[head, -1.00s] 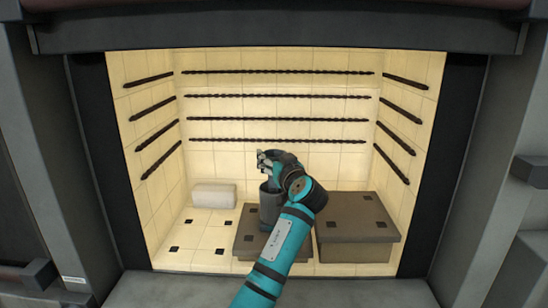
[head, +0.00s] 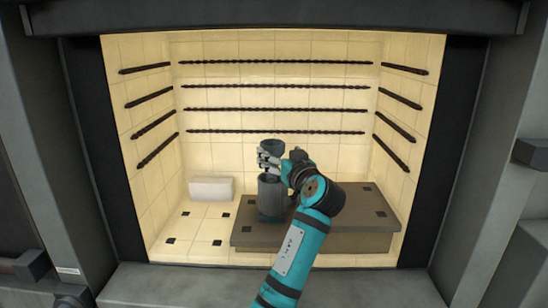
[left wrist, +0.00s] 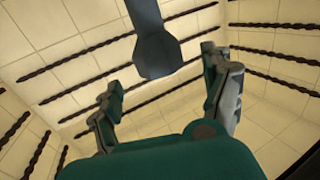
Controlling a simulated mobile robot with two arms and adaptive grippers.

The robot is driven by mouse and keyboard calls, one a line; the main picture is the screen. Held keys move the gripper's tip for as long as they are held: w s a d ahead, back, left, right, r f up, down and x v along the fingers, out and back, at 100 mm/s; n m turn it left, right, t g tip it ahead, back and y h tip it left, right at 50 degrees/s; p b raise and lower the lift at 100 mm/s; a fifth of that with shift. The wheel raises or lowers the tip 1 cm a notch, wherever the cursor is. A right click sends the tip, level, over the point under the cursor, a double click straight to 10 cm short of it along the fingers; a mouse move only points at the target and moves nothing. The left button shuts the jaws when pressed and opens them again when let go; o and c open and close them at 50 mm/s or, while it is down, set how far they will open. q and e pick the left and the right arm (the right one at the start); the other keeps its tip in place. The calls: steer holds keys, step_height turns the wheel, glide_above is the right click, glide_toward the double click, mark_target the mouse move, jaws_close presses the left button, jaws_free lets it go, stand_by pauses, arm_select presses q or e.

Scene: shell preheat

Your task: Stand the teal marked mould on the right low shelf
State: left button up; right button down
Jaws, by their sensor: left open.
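A dark grey mould (head: 270,203) stands upright inside the kiln in the head view. It has a wide lower body, and a flared top (head: 271,147) shows above my fingers. Its base is on the left part of the low grey-brown shelving (head: 245,230). My left gripper (head: 267,161) is open at the mould's upper part and hides its middle. In the left wrist view the mould's narrow neck and flared end (left wrist: 158,56) lie beyond the open fingers (left wrist: 165,92), with gaps on both sides. No teal mark shows on the mould. My right gripper is not in view.
The right low shelf (head: 366,200) is a grey-brown block with bare top showing, partly behind my arm. A white block (head: 211,188) lies at the back left on the tiled floor. Dark heating rods (head: 275,131) line the back and side walls.

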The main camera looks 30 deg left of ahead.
arm_select(q)
steer(key=b+v, duration=0.1)
steer(key=v, duration=0.4)
steer(key=shift+s+d+b, duration=0.15)
steer(key=shift+d+b, duration=0.1)
steer(key=shift+b, duration=0.1)
stand_by(0.5)
